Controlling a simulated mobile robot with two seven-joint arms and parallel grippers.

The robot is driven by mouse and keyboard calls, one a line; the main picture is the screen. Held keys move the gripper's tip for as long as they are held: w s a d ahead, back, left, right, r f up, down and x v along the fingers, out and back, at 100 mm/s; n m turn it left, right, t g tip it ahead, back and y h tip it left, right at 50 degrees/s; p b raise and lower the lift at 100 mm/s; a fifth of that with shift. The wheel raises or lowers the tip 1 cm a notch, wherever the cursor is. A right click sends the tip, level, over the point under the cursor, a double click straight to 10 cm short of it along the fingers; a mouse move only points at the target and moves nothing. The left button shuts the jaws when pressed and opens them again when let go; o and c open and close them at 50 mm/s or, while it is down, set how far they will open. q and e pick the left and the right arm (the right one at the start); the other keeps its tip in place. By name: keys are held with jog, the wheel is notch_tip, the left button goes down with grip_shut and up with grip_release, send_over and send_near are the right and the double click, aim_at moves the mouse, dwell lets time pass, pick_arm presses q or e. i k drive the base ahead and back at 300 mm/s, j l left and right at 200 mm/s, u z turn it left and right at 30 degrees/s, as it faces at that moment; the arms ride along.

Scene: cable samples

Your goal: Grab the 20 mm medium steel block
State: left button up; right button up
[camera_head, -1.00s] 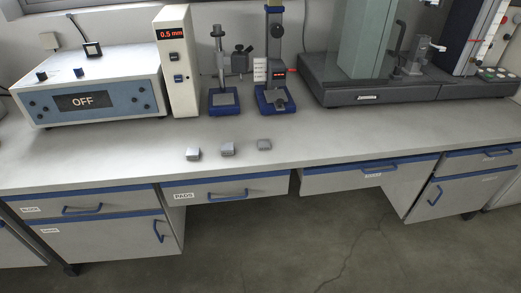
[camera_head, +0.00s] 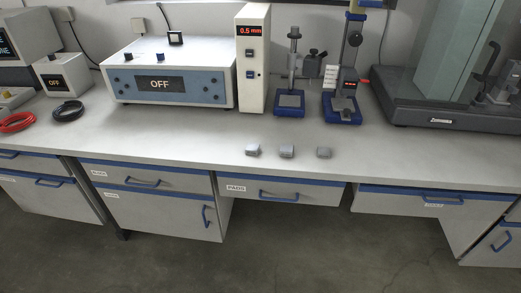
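Three small grey blocks lie in a row near the front edge of the bench: a left block (camera_head: 253,150), a middle block (camera_head: 287,151) and a right block (camera_head: 324,152). They are close in size and colour, and any size marks are too small to read. I cannot tell which one is the 20 mm medium steel block. The blocks stand apart from each other, with nothing touching them. Neither of my grippers is in view.
Behind the blocks stand a white "0.5 mm" display tower (camera_head: 252,58), two blue-based stands (camera_head: 290,103) (camera_head: 341,109) and a box reading OFF (camera_head: 170,80). Red (camera_head: 16,122) and black (camera_head: 68,111) cable coils lie at left. Drawers (camera_head: 285,190) are below. Bench around the blocks is clear.

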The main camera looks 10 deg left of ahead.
aim_at(252, 148)
jog(key=i+l+u, duration=0.15)
jog(key=u, duration=1.6)
jog(key=l, duration=1)
